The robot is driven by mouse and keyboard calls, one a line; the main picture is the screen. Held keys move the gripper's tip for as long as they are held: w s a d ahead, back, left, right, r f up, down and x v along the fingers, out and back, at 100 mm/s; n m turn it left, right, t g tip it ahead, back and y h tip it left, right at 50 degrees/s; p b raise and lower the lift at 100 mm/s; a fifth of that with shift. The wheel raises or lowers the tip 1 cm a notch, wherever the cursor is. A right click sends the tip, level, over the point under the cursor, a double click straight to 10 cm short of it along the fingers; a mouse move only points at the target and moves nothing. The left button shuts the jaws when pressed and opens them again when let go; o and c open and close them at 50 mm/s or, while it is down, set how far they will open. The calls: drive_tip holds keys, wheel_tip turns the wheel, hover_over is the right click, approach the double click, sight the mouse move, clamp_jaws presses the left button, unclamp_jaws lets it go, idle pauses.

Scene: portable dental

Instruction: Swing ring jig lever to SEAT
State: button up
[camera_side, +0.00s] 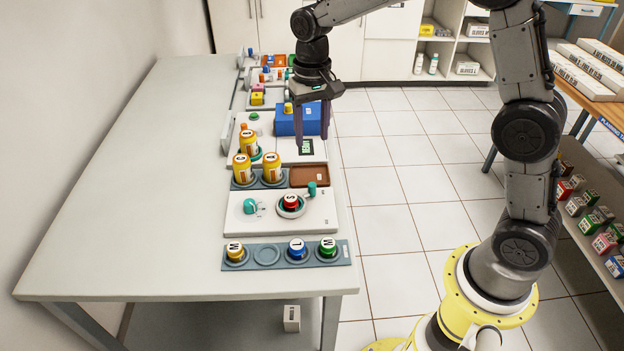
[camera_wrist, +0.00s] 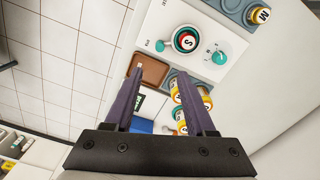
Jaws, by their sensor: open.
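The ring jig is a white panel (camera_side: 265,222), also in the wrist view (camera_wrist: 205,20). A red part marked S (camera_side: 291,201) sits in its round ring. A teal lever (camera_side: 311,188) stands at the ring's upper right in the side view; in the wrist view the lever (camera_wrist: 161,46) points left. A teal knob (camera_side: 250,206) is left of the ring. The small lettering is unreadable, so I cannot tell which mark is SEAT. My gripper (camera_side: 312,137) is open and empty, beyond the jig and apart from the lever; its fingers show in the wrist view (camera_wrist: 160,74).
A brown tray (camera_side: 308,176) and several yellow canisters (camera_side: 271,167) stand just beyond the jig. A blue box (camera_side: 287,121) is beside my fingers. A rack (camera_side: 267,266) with capped parts lies nearer. The table's left side (camera_side: 130,190) is clear.

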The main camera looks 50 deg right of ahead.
sight(312, 184)
wheel_tip(312, 184, down, 14)
idle(0.6)
clamp_jaws()
idle(1.3)
